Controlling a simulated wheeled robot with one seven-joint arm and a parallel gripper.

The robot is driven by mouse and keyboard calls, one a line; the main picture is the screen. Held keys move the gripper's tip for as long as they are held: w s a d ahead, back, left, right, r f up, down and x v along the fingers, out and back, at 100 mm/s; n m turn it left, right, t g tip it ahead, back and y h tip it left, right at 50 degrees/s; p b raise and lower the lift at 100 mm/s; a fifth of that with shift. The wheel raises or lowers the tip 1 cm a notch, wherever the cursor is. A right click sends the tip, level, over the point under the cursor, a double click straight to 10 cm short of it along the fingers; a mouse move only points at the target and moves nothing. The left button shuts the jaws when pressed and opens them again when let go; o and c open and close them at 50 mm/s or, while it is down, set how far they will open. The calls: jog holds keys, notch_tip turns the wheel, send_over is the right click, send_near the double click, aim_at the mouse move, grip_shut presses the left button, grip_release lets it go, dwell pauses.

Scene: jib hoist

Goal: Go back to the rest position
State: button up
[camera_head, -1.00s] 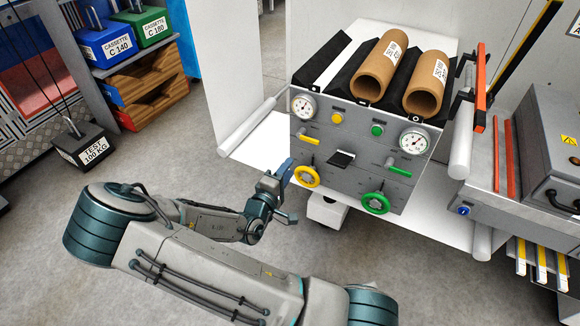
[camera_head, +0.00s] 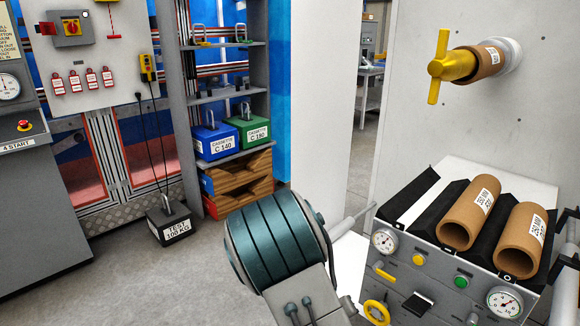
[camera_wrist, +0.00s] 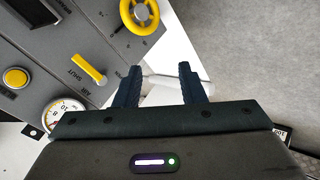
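My gripper (camera_wrist: 163,86) shows in the wrist view with its two dark fingers apart and nothing between them. It is in front of the grey control panel, to the side of a yellow lever (camera_wrist: 88,70) and a yellow handwheel (camera_wrist: 139,14); it looks clear of both. In the head view my gripper is hidden; a joint of my arm fills the lower middle. The panel's front (camera_head: 408,275) carries gauges, a yellow and a green button, and the yellow handwheel (camera_head: 377,312).
Two brown tubes (camera_head: 469,212) lie in black cradles on top of the panel. A yellow T-handle (camera_head: 440,67) sticks out of the wall above. A 100 kg test weight (camera_head: 168,226) stands on the floor beside a shelf with blue and green cassettes (camera_head: 216,141).

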jog(key=s+a+r+m+g+y+p, duration=0.1)
jog(key=s+a+r+y+p, duration=0.2)
jog(key=r, duration=0.6)
jog(key=s+a+r+m+g+y+p, duration=0.1)
jog(key=s+a+r+g+y+p, duration=0.2)
jog(key=r, duration=0.6)
jog(key=s+d+r+m+p, duration=0.1)
jog(key=s+d+r, duration=0.2)
jog(key=s+r, duration=0.3)
jog(key=s+d+r+m+p, duration=0.1)
jog(key=s+d+r, duration=0.2)
jog(key=s+r, duration=0.4)
jog(key=shift+s+d+r+h, duration=0.3)
jog(key=shift+s+d, duration=0.1)
jog(key=shift+s, duration=0.55)
